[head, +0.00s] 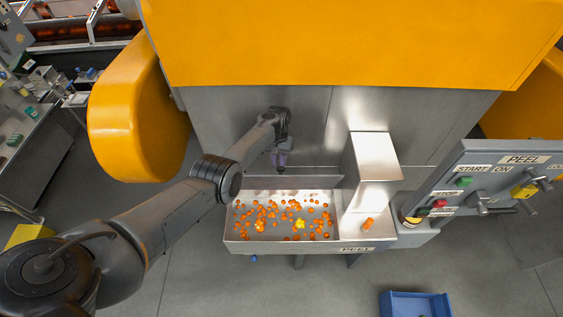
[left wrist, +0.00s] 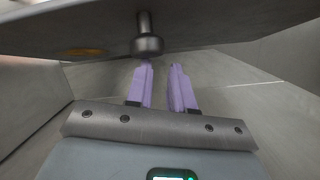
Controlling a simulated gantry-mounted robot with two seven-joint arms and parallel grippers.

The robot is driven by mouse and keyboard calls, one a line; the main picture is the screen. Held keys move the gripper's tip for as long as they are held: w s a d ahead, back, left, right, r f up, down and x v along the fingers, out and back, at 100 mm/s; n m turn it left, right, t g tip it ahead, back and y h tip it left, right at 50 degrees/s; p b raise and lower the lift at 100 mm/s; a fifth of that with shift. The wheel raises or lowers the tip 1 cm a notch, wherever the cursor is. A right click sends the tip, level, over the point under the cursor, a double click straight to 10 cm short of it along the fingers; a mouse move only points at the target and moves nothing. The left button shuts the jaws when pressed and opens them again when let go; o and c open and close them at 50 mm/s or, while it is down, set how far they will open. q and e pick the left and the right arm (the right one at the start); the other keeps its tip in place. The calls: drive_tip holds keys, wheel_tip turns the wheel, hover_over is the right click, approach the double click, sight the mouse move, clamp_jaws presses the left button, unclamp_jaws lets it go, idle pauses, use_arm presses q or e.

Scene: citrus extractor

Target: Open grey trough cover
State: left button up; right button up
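The grey trough cover (head: 292,182) shows as a thin upright strip along the back edge of the metal trough (head: 234,247). The trough's inside is uncovered and visible. In the left wrist view the cover (left wrist: 215,20) appears to be the large grey plate across the top, with a dark round knob (left wrist: 148,43) sticking out of it. My left gripper (head: 280,170) is just behind the cover in the head view. Its purple fingers (left wrist: 161,67) are apart with an empty gap, close to the knob but not around it. My right gripper is out of view.
Orange pieces and a yellow piece (head: 300,224) lie in the trough. A metal chute (head: 372,165) stands to its right, then a control panel (head: 490,185) with levers. A blue crate (head: 415,303) is on the floor. The grey machine wall is close behind my gripper.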

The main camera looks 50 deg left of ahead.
use_arm(q)
drive_tip(key=shift+o, duration=1.1)
drive_tip(key=shift+s+d, duration=0.1)
drive_tip(key=shift+d, duration=0.05)
drive_tip(key=o, duration=0.4)
drive_tip(key=shift+w+d, duration=0.2)
drive_tip(key=shift+d, duration=0.1)
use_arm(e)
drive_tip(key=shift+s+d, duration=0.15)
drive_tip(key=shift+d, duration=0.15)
use_arm(q)
drive_tip(key=d+r+p, duration=0.2)
drive_tip(key=d+r, duration=0.1)
drive_tip(key=d+r+p, duration=0.1)
drive_tip(key=d+r, duration=0.3)
drive_tip(key=w+d+r+p, duration=0.1)
drive_tip(key=d+r+p, duration=0.1)
drive_tip(key=d+r, duration=0.1)
drive_tip(key=shift+w+d+r+p, duration=0.1)
drive_tip(key=shift+d+r+p, duration=0.15)
drive_tip(key=shift+d+p, duration=0.1)
drive_tip(key=shift+d+r, duration=0.25)
drive_tip(key=shift+d, duration=0.15)
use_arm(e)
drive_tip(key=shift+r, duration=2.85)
use_arm(q)
drive_tip(key=shift+c, duration=0.3)
